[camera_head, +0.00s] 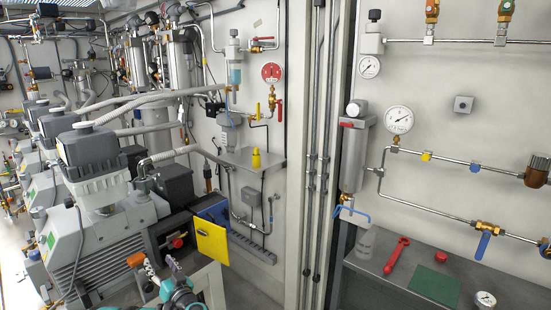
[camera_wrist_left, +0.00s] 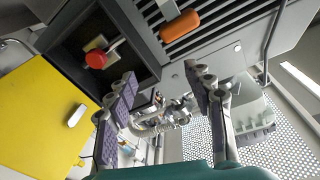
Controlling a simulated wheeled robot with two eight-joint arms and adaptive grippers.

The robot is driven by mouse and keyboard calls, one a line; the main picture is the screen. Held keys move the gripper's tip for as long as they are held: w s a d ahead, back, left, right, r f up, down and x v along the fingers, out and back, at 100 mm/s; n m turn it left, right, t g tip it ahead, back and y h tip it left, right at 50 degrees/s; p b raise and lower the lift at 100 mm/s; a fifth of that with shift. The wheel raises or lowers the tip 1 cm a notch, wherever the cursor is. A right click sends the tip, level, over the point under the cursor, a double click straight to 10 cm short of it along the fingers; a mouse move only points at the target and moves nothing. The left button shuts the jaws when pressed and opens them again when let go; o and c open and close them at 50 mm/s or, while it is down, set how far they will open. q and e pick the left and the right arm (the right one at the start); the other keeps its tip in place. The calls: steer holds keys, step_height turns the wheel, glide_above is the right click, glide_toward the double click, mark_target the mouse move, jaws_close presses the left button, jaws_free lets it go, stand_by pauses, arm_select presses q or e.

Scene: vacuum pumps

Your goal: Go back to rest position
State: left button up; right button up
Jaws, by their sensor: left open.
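My left gripper (camera_head: 162,266) shows at the bottom of the head view, in front of the grey pump unit (camera_head: 85,250). Its two fingers are apart, with nothing between them. In the left wrist view the open gripper (camera_wrist_left: 160,76) has purple pads, and its teal body shows at the bottom edge. An orange handle (camera_head: 136,259) is just left of the fingertips in the head view; the orange part also shows ahead in the wrist view (camera_wrist_left: 181,25). A red knob (camera_head: 177,243) is beyond the fingers, and it also shows in the wrist view (camera_wrist_left: 96,60). My right gripper is out of view.
A yellow panel (camera_head: 212,240) stands close right of the gripper. Several pumps with hoses fill the left.

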arm_select(q)
steer(key=d+r+m+t+h, duration=0.3)
steer(key=d+r+t+h, duration=0.15)
steer(key=d+r, duration=0.45)
steer(key=s+d+r+m+g+h, duration=0.2)
steer(key=s+d+r+m+h, duration=0.25)
steer(key=s+d+h, duration=0.65)
steer(key=s+f+n+g+y, duration=0.1)
steer(key=s+f+g, duration=0.3)
steer(key=s+f, duration=0.3)
steer(key=s+f+n+g+y, duration=0.1)
steer(key=s+f+g, duration=0.4)
steer(key=s, duration=1.2)
step_height(320, 180, down, 3)
steer(key=shift+a+f+n+y, duration=0.2)
steer(key=shift+a+n+y, duration=0.15)
steer(key=shift+a+n, duration=0.1)
